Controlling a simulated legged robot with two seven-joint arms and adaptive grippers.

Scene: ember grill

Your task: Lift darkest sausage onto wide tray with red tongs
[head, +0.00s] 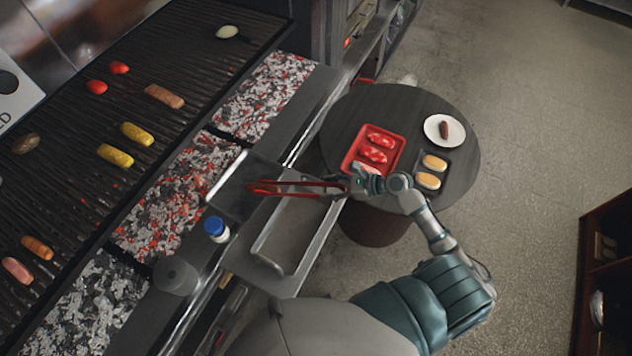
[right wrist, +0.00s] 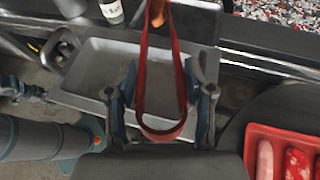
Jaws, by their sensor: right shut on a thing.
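My right gripper (head: 357,184) is shut on the red tongs (head: 300,187), which point left over the wide metal tray (head: 284,262). The right wrist view shows the tongs (right wrist: 178,85) between my fingers (right wrist: 162,100), above the bare tray (right wrist: 92,75). An orange-brown patch shows between the tong tips; I cannot tell whether it is held. A dark red-brown sausage (head: 444,130) lies on a white plate (head: 430,121). My left gripper is not in view.
Yellow corn pieces (head: 115,155) and red tomatoes (head: 97,87) are on the grill (head: 60,190). Glowing coals (head: 180,195) lie beside it. A blue-capped bottle (head: 214,229) stands near the metal tray. The round table (head: 345,105) holds a red meat tray (head: 393,156) and buns (head: 430,172).

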